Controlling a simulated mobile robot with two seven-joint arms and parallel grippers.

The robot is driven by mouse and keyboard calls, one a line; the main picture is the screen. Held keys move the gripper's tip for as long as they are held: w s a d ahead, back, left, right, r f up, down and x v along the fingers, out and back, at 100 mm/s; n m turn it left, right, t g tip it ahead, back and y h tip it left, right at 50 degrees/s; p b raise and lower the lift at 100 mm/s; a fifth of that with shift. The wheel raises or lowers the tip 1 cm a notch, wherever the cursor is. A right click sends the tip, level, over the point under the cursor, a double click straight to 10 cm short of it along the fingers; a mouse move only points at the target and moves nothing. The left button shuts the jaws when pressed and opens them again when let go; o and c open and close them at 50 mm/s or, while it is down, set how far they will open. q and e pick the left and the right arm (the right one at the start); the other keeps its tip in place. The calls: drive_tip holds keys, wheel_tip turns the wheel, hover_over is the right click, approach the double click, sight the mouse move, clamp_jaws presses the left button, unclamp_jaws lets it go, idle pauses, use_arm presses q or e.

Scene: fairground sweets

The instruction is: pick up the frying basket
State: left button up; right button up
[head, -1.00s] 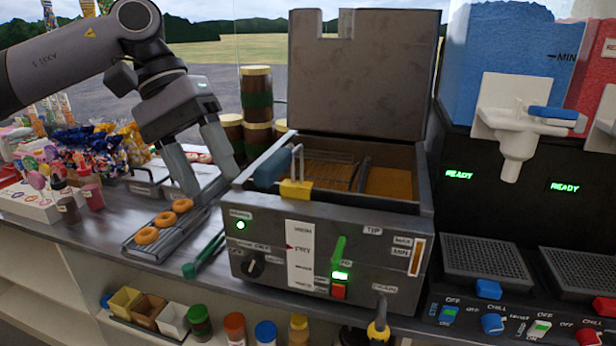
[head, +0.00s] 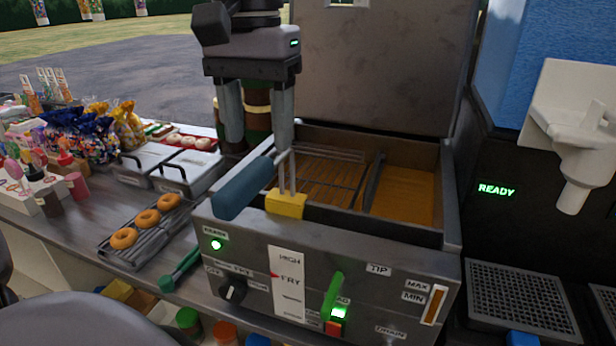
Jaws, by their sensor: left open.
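The frying basket (head: 322,178) is a wire rack sitting in the left part of the open fryer (head: 365,262). Its handle has a blue grip (head: 242,188) that sticks out over the fryer's front left corner, beside a yellow block (head: 286,204) on the front rim. My left gripper (head: 258,145) is open, fingers pointing down, above the fryer's back left corner, behind the blue grip. Nothing shows between its fingers but the jars behind. My right gripper is not in view.
The fryer lid (head: 375,65) stands raised at the back. Golden oil (head: 405,192) fills the right part. A rack with doughnuts (head: 148,218), green tongs (head: 182,268) and lidded trays (head: 190,178) lie to the left. A drink machine (head: 525,290) stands close on the right.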

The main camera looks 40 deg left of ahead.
sight(263, 158)
use_arm(q)
drive_tip(key=f, duration=0.5)
drive_tip(key=shift+s+d+f, duration=0.2)
drive_tip(key=shift+d+f, duration=0.1)
drive_tip(key=shift+d, duration=0.1)
drive_tip(key=shift+r, duration=0.1)
clamp_jaws()
